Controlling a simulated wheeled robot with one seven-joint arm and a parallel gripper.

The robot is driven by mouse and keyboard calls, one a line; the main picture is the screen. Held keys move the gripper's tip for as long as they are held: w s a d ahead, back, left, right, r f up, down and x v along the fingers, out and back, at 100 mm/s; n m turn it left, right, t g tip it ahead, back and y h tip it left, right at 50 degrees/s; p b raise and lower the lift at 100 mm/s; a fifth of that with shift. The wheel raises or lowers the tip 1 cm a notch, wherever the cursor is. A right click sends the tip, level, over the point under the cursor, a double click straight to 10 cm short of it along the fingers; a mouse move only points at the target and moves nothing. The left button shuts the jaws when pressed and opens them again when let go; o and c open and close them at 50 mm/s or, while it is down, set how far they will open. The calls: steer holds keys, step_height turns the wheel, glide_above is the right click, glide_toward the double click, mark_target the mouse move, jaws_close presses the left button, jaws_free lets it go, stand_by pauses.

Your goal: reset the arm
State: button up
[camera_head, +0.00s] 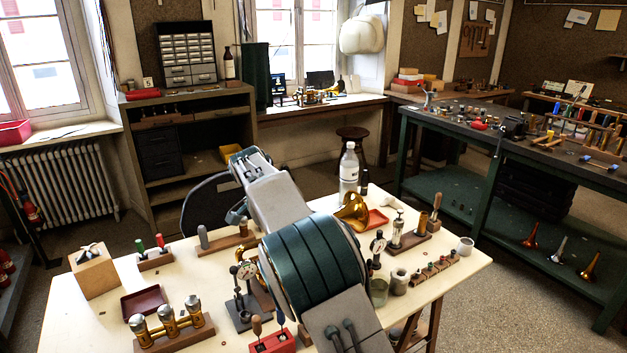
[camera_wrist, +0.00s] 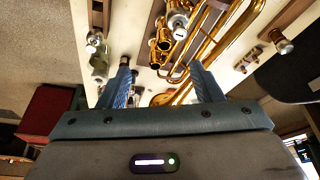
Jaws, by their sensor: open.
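My arm reaches over the cream-topped workbench (camera_head: 200,275) in the head view, its large green joint over the middle. In the wrist view my gripper (camera_wrist: 160,68) is open, its two blue fingers apart with nothing held between them. Beyond the fingertips lies a brass instrument with valves and long tubing (camera_wrist: 222,45). I cannot tell whether the fingers touch it. In the head view a brass bell (camera_head: 352,210) shows right of my arm. My arm hides part of the bench, and the fingers do not show clearly there.
A clear bottle (camera_head: 349,174) stands at the bench's back. A wooden block (camera_head: 93,275), a dark red tray (camera_head: 143,303) and a stand of brass valves (camera_head: 170,325) are at left. A green bench (camera_head: 490,150) stands beyond.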

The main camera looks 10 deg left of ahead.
steer(key=s+d+r+n+y, duration=0.15)
steer(key=s+d, duration=0.25)
steer(key=d, duration=0.4)
steer(key=s+d+r+g, duration=0.1)
steer(key=s+d+r, duration=0.25)
steer(key=d, duration=0.35)
steer(key=s+d+r+n+y, duration=0.1)
steer(key=s+d+r, duration=0.1)
steer(key=s+d, duration=0.45)
steer(key=s+d+f+n, duration=0.1)
steer(key=s+d, duration=0.4)
steer(key=s, duration=0.5)
steer(key=s+d+f+n, duration=0.2)
steer(key=s+d+f, duration=0.2)
steer(key=s, duration=0.6)
steer(key=shift+s+d+f+t, duration=0.3)
steer(key=shift+s+d+f, duration=0.05)
steer(key=shift+d, duration=0.55)
